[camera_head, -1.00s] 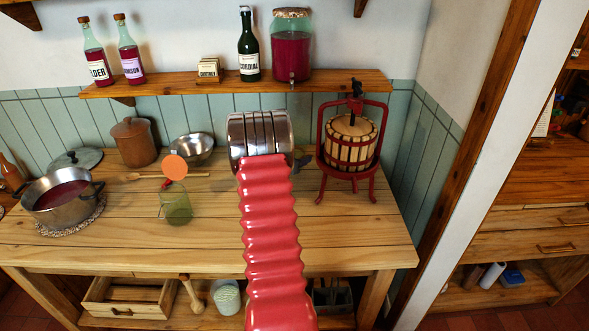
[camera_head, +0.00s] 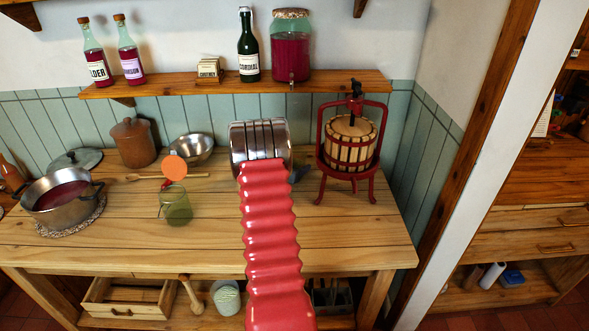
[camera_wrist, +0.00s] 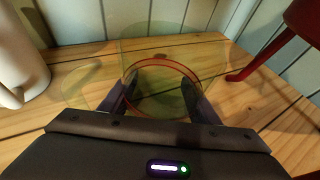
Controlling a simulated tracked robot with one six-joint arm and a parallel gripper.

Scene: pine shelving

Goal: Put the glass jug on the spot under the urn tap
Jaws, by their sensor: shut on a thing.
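The glass jug (camera_wrist: 215,60) is clear yellow-green glass in the wrist view, with its handle (camera_wrist: 80,85) to the left. My gripper (camera_wrist: 158,97) is shut on it, one dark finger at each side. An orange-red ring shows through the glass; I cannot tell if it belongs to the jug or the table. Whether the jug touches the table is unclear. In the head view my arm hides the held jug, and only a dark bit of my gripper (camera_head: 300,172) shows. The urn (camera_head: 291,50) of red liquid stands on the shelf, its tap (camera_head: 292,86) at the front edge.
A red-framed press (camera_head: 348,150) stands right of my gripper; its leg (camera_wrist: 265,50) is near in the wrist view. A pale vessel (camera_wrist: 20,60) is at left there. A green glass vessel (camera_head: 177,208), steel bowl (camera_head: 192,148) and pot (camera_head: 60,200) stand left.

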